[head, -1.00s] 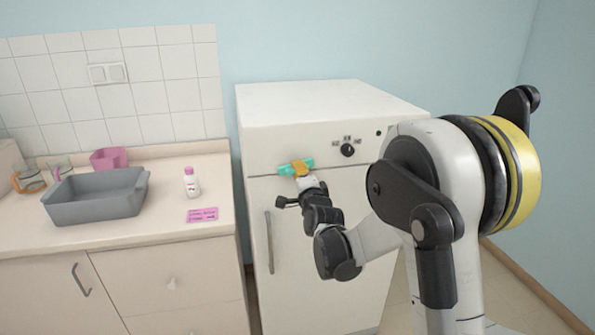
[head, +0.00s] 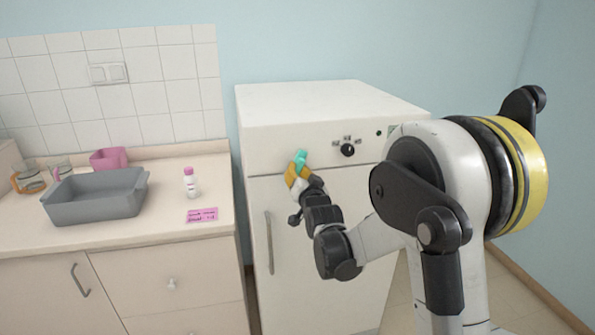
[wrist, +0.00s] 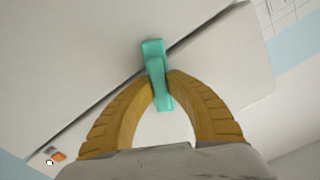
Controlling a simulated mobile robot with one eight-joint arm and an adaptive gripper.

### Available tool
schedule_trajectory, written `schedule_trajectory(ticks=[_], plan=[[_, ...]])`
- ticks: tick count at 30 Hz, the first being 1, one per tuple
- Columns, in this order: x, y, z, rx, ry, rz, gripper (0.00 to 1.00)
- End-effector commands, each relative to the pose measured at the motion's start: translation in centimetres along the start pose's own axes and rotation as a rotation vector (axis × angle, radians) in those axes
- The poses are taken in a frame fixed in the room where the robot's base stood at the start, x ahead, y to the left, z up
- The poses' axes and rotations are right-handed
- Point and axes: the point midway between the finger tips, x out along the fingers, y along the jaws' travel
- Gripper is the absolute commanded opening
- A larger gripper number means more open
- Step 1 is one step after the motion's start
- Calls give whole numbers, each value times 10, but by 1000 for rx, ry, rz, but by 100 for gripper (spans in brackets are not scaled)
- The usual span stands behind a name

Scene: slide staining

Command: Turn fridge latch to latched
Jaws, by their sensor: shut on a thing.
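The fridge latch is a teal lever (head: 301,157) on the front of the white fridge (head: 335,220), at the seam between door and top panel. It stands steep in the head view, leaning a little. My gripper (head: 297,170) has yellow-orange fingers and is shut on the latch. In the wrist view the teal latch (wrist: 154,60) crosses the door seam, and the fingertips of my gripper (wrist: 160,82) pinch it from both sides. The gripper partly hides the latch's lower end in the head view.
The fridge's black knob (head: 347,150) is right of the latch, and a vertical door handle (head: 269,242) is below left.

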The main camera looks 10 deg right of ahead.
Motion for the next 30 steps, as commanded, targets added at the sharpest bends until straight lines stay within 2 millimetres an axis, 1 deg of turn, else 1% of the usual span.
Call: schedule_trajectory(ticks=[6,15,22,30], plan=[[1,-1,-2,-185,4,-1,0],[1,-1,-2,-370,4,-1,0],[1,-1,-2,-438,5,-1,0],[1,-1,-2,-459,5,-1,0]])
